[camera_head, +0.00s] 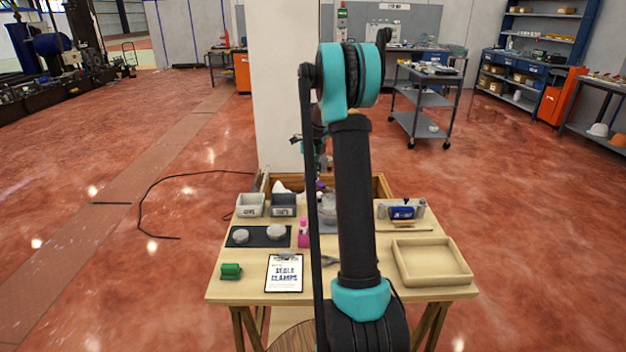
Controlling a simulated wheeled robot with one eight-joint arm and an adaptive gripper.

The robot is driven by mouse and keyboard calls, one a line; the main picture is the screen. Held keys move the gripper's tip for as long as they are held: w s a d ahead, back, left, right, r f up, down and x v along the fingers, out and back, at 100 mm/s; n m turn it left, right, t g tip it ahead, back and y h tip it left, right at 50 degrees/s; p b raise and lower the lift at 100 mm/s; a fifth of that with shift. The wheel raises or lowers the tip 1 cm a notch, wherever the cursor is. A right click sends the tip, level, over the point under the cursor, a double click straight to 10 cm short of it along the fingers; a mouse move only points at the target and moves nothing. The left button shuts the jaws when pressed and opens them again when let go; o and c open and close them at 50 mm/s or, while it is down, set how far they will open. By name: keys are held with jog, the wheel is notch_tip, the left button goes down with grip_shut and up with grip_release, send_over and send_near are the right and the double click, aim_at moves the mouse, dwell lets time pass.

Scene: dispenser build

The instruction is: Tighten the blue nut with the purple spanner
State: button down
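My arm reaches over the table, and its near links block the middle of the view. My gripper (321,164) is partly visible behind the arm, over the back of the table; its fingers are too small and covered to read. A small purple patch (320,185) shows just below it, which may be part of the purple spanner; I cannot tell whether it is held. Beneath it is a grey rounded part (328,208), partly hidden by my arm. I cannot make out the blue nut.
A pale pillar (280,90) stands behind.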

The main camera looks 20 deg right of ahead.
jog(key=shift+r, duration=1.65)
